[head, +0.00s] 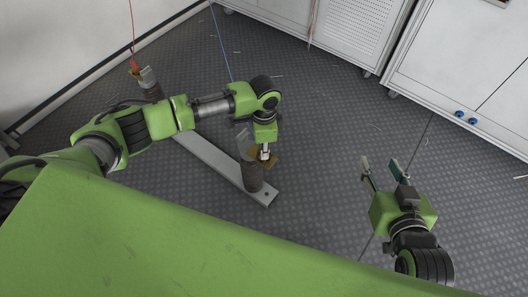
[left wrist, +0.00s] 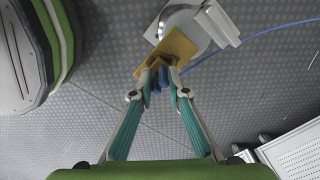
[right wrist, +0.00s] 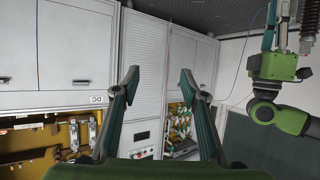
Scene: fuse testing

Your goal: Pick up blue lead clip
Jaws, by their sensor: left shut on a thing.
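The blue lead clip (left wrist: 157,84) shows as a small blue piece between my left fingertips, beside a bent brass plate (left wrist: 168,52). My left gripper (left wrist: 161,78) is shut on the clip, and its blue lead (left wrist: 250,34) runs off to the right. In the head view my left gripper (head: 265,153) points down beside the near dark post (head: 253,178), and the clip itself is hidden there. I cannot tell whether the clip still touches the plate. My right gripper (head: 384,168) is open and empty, well to the right; its spread fingers show in the right wrist view (right wrist: 160,88).
A grey metal bar (head: 212,161) lies on the floor with a dark post at each end. A red clip (head: 134,68) on a red lead sits at the far post (head: 151,90). White cabinets (head: 470,65) line the back right. The patterned floor between is mostly clear.

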